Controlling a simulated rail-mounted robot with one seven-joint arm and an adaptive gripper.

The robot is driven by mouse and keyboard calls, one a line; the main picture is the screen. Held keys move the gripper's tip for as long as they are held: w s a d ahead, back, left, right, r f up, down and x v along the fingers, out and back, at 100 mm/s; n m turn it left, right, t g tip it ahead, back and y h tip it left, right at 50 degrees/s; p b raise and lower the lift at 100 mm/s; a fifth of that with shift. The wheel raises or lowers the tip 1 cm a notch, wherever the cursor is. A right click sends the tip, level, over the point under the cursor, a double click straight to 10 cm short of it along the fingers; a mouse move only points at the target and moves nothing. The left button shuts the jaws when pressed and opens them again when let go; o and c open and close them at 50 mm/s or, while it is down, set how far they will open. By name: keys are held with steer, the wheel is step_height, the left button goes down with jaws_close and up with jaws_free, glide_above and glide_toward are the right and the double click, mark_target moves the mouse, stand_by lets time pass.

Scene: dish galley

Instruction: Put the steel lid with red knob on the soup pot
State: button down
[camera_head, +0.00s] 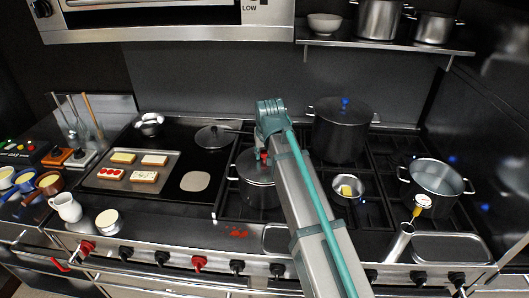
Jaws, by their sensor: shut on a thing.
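The steel lid with red knob (249,165) is over a steel pot (255,194) at the middle of the range. The lid's rim looks level and close to the pot's rim; I cannot tell whether it rests on it. My gripper (263,153) is shut on the red knob from above. My arm hides the right part of the lid and pot. I cannot tell for sure which pot is the soup pot; an open steel pot (414,186) also stands at the right.
A tall lidded pot with a blue knob (341,133) stands behind my arm. A small pan (347,195) with yellow food lies right of it. A white jug (66,208) stands front left.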

steer(key=shift+f, duration=0.45)
stand_by(1.4)
steer(key=c, duration=0.7)
jaws_free()
steer(key=o, duration=0.5)
steer(key=shift+c, duration=0.2)
steer(key=shift+r, duration=0.1)
steer(key=shift+r+p, duration=2.25)
steer(key=shift+r, duration=1.15)
